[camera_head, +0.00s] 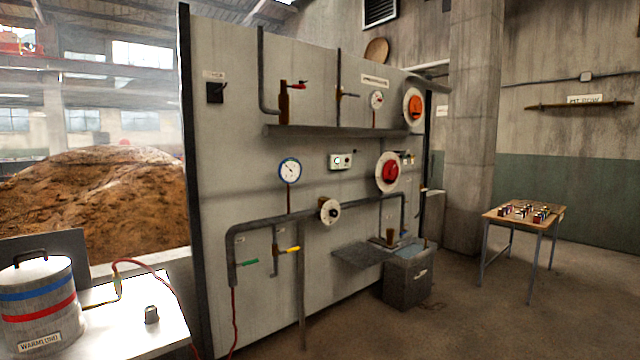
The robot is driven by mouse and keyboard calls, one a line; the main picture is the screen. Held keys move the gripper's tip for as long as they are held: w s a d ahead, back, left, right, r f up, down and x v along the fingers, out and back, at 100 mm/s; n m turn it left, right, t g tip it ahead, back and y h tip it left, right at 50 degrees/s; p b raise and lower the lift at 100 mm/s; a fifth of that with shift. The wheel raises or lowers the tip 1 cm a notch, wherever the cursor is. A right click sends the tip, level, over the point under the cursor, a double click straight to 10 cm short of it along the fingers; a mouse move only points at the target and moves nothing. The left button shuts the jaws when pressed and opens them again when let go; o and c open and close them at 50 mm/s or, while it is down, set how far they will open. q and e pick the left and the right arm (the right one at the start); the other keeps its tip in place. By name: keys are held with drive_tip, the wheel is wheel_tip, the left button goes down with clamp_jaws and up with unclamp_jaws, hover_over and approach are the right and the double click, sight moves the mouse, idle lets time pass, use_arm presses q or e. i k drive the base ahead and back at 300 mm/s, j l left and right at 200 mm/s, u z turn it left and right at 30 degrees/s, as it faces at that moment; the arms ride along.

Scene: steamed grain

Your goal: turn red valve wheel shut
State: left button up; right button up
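A red round wheel (390,172) on a pale disc is mounted on the right part of the grey panel (240,130). A second, more orange-red wheel (413,107) on a pale disc sits above it, near the panel's top right. I cannot tell from here how far either is turned. A pale round knob with a dark centre (330,211) sits on the grey pipe (270,221), lower and to the left. Neither of my grippers shows in the head view, and nothing is seen touching the wheels.
The panel carries a blue-rimmed gauge (290,170), a red lever (298,85), and green (248,262) and yellow (292,249) handles. A grey bin (409,275) stands below its right side. A striped canister (38,300) is at lower left. Floor right of the bin is clear before a small table (493,218).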

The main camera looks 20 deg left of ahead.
sight(390, 171)
drive_tip(key=i, duration=4.75)
drive_tip(key=l, duration=0.1)
